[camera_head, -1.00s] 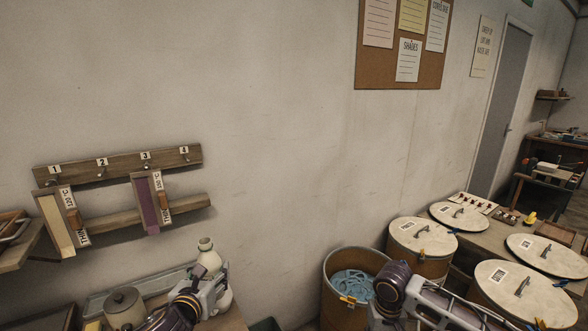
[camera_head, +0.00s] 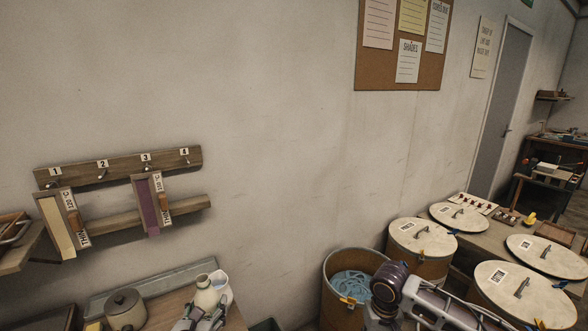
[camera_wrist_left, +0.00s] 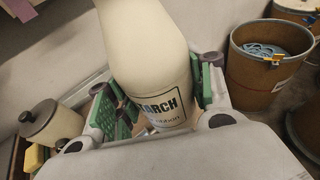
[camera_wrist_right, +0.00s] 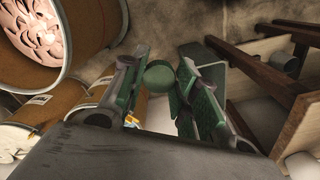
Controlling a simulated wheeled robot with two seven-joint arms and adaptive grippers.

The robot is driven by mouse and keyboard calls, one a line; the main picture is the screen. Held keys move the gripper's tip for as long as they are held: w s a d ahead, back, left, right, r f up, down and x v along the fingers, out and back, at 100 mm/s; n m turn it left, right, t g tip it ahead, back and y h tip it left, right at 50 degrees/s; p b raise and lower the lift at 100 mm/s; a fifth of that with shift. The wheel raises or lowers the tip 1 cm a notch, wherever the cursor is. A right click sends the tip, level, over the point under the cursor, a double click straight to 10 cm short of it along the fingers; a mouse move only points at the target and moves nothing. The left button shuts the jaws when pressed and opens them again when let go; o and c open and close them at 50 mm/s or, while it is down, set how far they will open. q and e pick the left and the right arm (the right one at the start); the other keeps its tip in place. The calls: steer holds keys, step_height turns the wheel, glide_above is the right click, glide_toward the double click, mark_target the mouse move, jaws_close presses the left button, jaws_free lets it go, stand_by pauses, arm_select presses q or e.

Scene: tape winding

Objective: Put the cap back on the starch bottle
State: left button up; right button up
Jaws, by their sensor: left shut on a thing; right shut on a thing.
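The cream starch bottle (camera_head: 206,295) is low in the head view, its neck uppermost. In the left wrist view the bottle (camera_wrist_left: 150,50) fills the middle, with part of its "STARCH" label showing. My left gripper (camera_head: 202,322) is shut on the bottle's body, with green pads on both sides; it also shows in the left wrist view (camera_wrist_left: 165,95). In the right wrist view my right gripper (camera_wrist_right: 158,85) is shut on a small round dark green thing, which looks like the cap (camera_wrist_right: 158,75). The right fingertips do not show clearly in the head view.
A white jug (camera_head: 223,287) stands close behind the bottle. An open barrel with blue strips (camera_head: 352,284) and lidded barrels (camera_head: 421,240) are to the right. A rack hangs on the wall.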

arm_select(q)
steer(key=shift+d, duration=0.1)
stand_by(0.4)
steer(key=s+d+m+g+h, duration=0.1)
steer(key=d+m+g+h, duration=0.2)
steer(key=d+m+h, duration=0.5)
steer(key=shift+d+r+h, duration=0.35)
steer(key=shift+d+h, duration=0.35)
steer(key=shift+d, duration=3.2)
